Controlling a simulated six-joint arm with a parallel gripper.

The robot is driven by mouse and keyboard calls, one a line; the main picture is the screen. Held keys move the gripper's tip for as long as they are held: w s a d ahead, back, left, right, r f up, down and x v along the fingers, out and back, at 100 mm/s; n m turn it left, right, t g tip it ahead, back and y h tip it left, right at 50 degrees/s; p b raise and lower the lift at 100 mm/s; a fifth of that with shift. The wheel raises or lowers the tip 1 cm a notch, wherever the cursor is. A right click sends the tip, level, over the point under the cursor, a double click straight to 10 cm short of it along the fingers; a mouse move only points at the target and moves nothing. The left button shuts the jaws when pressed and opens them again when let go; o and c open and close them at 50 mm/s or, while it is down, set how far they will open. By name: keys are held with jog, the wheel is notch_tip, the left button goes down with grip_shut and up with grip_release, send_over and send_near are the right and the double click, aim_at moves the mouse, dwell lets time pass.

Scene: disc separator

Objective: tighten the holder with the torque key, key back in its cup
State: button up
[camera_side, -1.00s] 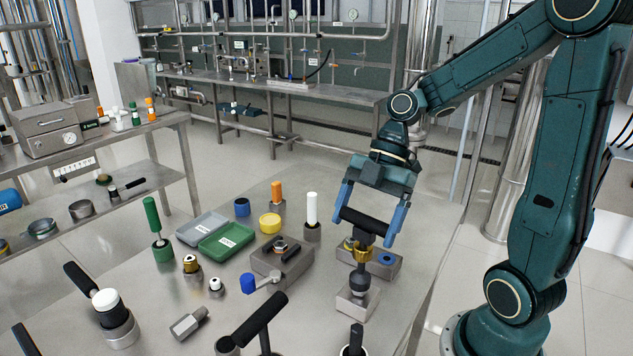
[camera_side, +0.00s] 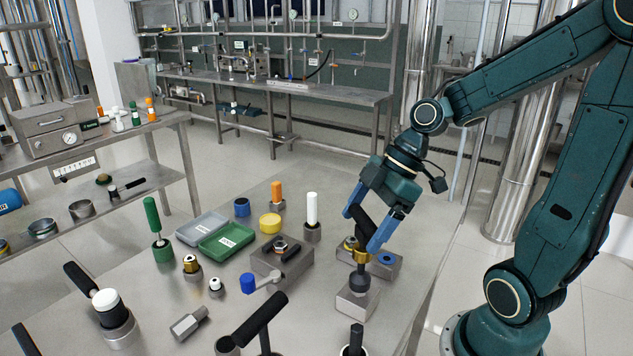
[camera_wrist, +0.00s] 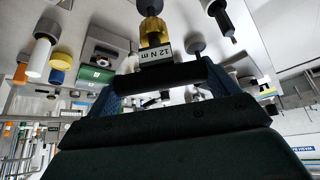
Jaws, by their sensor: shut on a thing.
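My gripper (camera_side: 367,224) is shut on the black crossbar of the torque key (camera_side: 361,256), which has a brass collar. In the wrist view the key (camera_wrist: 152,30) carries a "12 N m" label, and its dark handle lies across between the jaws. The key stands upright over the holder, a dark rounded piece (camera_side: 359,281) on a grey metal block (camera_side: 357,304). The key's lower end meets the top of that piece; how it seats is hidden. I cannot tell which cup belongs to the key.
Behind the key stands a grey block with a blue ring (camera_side: 386,259). Another black T-handle (camera_side: 258,322) stands at the front. A white-topped post (camera_side: 311,209), a green tray (camera_side: 226,239) and a block with a blue-knobbed lever (camera_side: 248,284) stand to the left.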

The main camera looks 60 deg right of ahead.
jog(key=shift+f+m+t+h, duration=0.1)
jog(key=shift+m+t+h, duration=0.4)
jog(key=shift+m, duration=1)
jog(key=shift+r, duration=0.5)
jog(key=n+g+y, duration=0.1)
jog(key=n, duration=0.2)
jog(key=n+g, duration=0.1)
jog(key=n, duration=0.1)
jog(key=shift+n+y, duration=0.4)
jog(key=n+g, duration=0.1)
jog(key=n, duration=0.1)
jog(key=n+g, duration=0.1)
jog(key=n, duration=0.1)
jog(key=shift+n+g+y, duration=0.3)
jog(key=n+g, duration=0.1)
jog(key=n, duration=0.2)
jog(key=shift+g, duration=0.3)
jog(key=n+g+h, duration=0.1)
jog(key=n, duration=0.2)
jog(key=shift+n+g, duration=0.4)
